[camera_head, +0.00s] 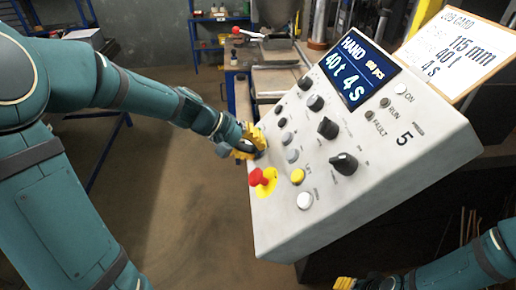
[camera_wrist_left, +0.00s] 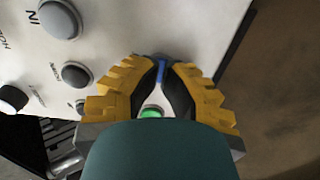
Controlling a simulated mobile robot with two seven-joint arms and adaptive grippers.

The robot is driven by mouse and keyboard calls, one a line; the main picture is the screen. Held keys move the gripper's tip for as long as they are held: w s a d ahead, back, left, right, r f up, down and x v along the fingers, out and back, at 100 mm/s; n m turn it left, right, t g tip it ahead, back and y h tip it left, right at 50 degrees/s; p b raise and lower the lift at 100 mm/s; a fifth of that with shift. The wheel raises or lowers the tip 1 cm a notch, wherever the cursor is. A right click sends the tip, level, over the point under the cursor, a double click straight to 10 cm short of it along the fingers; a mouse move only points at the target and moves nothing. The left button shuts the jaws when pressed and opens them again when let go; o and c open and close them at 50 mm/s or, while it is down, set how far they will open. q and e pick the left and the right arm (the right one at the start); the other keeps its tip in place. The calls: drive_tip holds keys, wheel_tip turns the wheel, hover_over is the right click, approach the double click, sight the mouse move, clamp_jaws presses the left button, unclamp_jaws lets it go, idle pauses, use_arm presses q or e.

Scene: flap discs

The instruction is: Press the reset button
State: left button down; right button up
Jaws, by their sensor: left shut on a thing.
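A tilted light-grey control panel (camera_head: 385,165) fills the right half of the head view, with a display, knobs and several push buttons. My left gripper (camera_head: 250,142) is at the panel's left edge, its yellow fingers against the face. In the left wrist view the gripper (camera_wrist_left: 161,62) has its tips close together around a small blue button (camera_wrist_left: 160,73). A green button (camera_wrist_left: 152,112) shows between the fingers, nearer the wrist. No reset label is readable. My right gripper (camera_head: 345,284) is at the bottom edge, mostly cut off.
A red mushroom button (camera_head: 263,177) on a yellow base sits just below the left gripper. Grey buttons (camera_head: 286,138), a yellow button (camera_head: 297,175), a white button (camera_head: 305,200) and black knobs (camera_head: 328,127) are nearby. A sign board (camera_head: 458,55) stands behind the panel.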

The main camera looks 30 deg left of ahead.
use_arm(q)
drive_tip(key=p+v, duration=0.3)
drive_tip(key=v, duration=0.5)
idle(0.4)
idle(0.5)
